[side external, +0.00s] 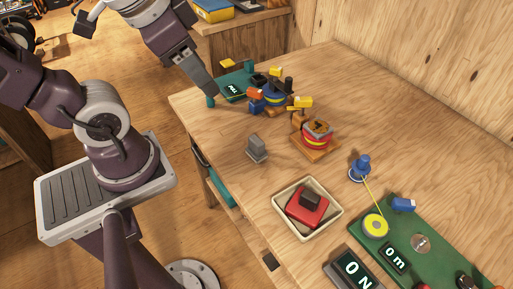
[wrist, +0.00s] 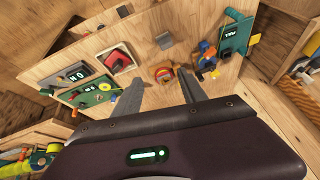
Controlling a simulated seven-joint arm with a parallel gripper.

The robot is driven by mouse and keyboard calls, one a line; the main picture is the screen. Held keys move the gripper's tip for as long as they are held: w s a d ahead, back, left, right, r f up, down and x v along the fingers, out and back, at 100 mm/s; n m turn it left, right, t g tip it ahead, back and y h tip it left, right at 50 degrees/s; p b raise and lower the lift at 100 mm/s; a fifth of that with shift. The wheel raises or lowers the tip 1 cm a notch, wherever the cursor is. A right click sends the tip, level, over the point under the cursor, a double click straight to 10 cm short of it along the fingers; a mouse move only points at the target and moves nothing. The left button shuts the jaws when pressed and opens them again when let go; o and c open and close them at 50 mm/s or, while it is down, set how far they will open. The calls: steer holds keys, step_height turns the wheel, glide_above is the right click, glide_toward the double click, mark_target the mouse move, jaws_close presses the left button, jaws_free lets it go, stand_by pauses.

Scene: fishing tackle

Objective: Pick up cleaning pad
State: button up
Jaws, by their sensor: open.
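A red block with a dark raised grip, which looks like the cleaning pad (side external: 299,213), lies in a cream square tray (side external: 277,200) near the bench's front edge. The red pad (wrist: 115,62) also shows at upper left in the wrist view. My gripper (side external: 213,100) is over the bench's far left end, near the green board and well away from the pad. In the wrist view, my gripper's two fingers (wrist: 160,73) stand apart with nothing between them.
A small grey block (side external: 257,150) stands between my gripper and the tray. A red and yellow reel (side external: 317,138) sits on a wooden base. A cluttered green board (side external: 234,93) is at far left; another green board (side external: 435,243) and a dark display (side external: 352,268) are right of the tray.

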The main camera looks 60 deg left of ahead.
steer(key=w+a+f+m+g+y, duration=0.1)
steer(key=w+a+f+m+g, duration=0.15)
steer(key=w+f+m, duration=0.35)
steer(key=m+g+h, duration=0.2)
steer(key=m+g, duration=0.1)
steer(key=m, duration=0.7)
glide_above(257, 139)
steer(key=shift+t, duration=0.25)
steer(key=f, duration=1.5)
steer(key=shift+s+a+f, duration=0.2)
steer(key=shift+a+f, duration=0.15)
steer(key=f, duration=0.7)
steer(key=shift+w+d+f, duration=0.1)
steer(key=shift+d+f, duration=0.1)
steer(key=shift+d, duration=0.2)
jaws_close()
